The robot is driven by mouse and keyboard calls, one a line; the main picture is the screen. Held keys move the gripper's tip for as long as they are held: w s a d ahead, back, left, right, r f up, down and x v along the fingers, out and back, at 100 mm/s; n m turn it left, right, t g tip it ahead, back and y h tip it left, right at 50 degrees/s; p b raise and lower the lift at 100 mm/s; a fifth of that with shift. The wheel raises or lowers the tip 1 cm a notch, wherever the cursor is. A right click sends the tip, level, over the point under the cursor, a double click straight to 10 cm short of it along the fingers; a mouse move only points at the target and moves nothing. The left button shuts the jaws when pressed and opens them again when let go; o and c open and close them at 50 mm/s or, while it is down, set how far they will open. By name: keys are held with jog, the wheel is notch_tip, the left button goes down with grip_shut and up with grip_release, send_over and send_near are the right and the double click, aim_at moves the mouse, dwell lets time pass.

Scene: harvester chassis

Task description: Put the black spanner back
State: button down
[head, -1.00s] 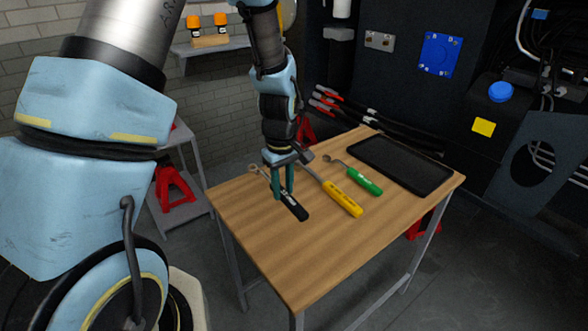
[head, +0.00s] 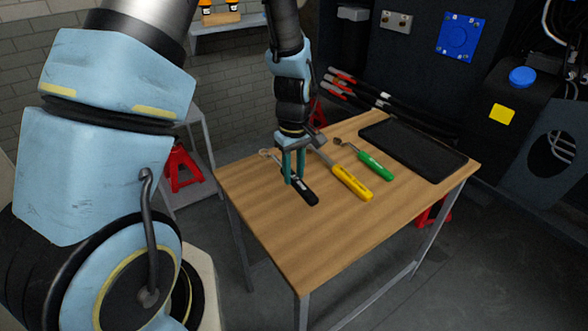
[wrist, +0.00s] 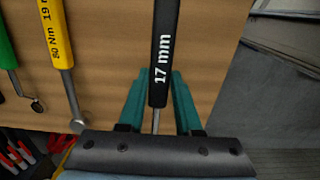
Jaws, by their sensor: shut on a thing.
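The black spanner (head: 304,192) is at the left part of the wooden table (head: 290,245), its handle pointing to the front. Its handle, marked "17 mm", shows in the wrist view (wrist: 163,60). My gripper (head: 294,182) points down over the table and is shut on the spanner, with a teal finger on each side of it. The wrist view shows the fingers (wrist: 160,100) around the handle's lower part and the metal shaft. The spanner's ring end (head: 265,154) shows behind the fingers. I cannot tell whether the spanner touches the table.
A yellow-handled tool (head: 352,183) and a green-handled tool (head: 375,166) lie to the right of the spanner. A black tray (head: 412,148) lies at the table's right rear. The table's front is clear. Red-tipped black cables (head: 355,92) run behind the table.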

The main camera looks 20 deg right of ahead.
jog(key=shift+f+b, duration=1.6)
jog(key=shift+f, duration=1.2)
jog(key=c, duration=0.5)
grip_release()
notch_tip(320, 180, up, 11)
jog(key=shift+f+b, duration=0.1)
jog(key=shift+b, duration=0.75)
jog(key=s+a+r+m, duration=0.1)
jog(key=a, duration=0.7)
jog(key=s+a+r+m+t, duration=0.1)
jog(key=a+m, duration=0.1)
jog(key=a, duration=0.6)
jog(key=s+a+r+m, duration=0.1)
jog(key=a, duration=0.8)
jog(key=shift+r+t, duration=0.15)
jog(key=shift+t, duration=0.15)
